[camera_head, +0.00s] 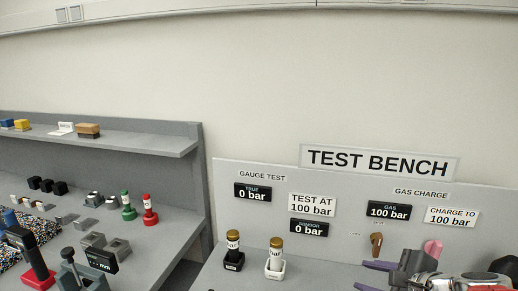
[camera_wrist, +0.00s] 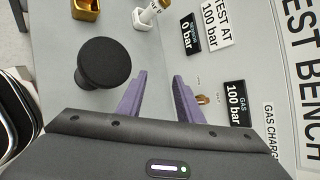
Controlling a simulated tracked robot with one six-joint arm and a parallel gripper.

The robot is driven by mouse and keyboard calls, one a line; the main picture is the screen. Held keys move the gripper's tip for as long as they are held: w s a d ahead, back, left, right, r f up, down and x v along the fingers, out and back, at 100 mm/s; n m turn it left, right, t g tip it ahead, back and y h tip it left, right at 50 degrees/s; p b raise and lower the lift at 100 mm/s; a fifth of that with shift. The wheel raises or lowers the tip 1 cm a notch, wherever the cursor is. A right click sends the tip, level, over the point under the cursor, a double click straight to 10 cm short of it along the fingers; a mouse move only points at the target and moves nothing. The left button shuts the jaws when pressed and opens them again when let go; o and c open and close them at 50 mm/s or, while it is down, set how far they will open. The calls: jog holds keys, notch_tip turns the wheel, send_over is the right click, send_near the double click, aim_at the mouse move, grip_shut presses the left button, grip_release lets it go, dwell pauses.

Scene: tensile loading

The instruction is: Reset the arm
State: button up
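My gripper (camera_head: 360,275) is at the lower right of the head view, in front of the test bench panel. Its two purple fingers are spread, with bare grey bench surface between them in the wrist view (camera_wrist: 160,75). Nothing is held. A small brass fitting (camera_head: 376,245) stands at the panel beyond the fingers; it also shows right of the fingers in the wrist view (camera_wrist: 202,99). A black round-topped knob (camera_wrist: 105,62) stands left of the fingers, apart from them.
Two gold-capped bottles, in a black holder (camera_head: 233,260) and a white holder (camera_head: 274,265), stand on the bench. The sign panel (camera_head: 250,172) rises behind. A grey shelf unit (camera_head: 110,140) with green and red bottles is left, across a gap. A pink object (camera_head: 432,247) is near my arm.

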jog(key=s+a+n+g+h, duration=0.1)
jog(key=s+a+n, duration=0.4)
jog(key=n, duration=0.6)
jog(key=s+a+n+g+h, duration=0.2)
jog(key=s+a+n, duration=0.3)
jog(key=s+n, duration=0.3)
jog(key=n+g, duration=0.1)
jog(key=n, duration=0.2)
jog(key=shift+s+a+n+g, duration=0.15)
jog(key=shift+n+g, duration=0.25)
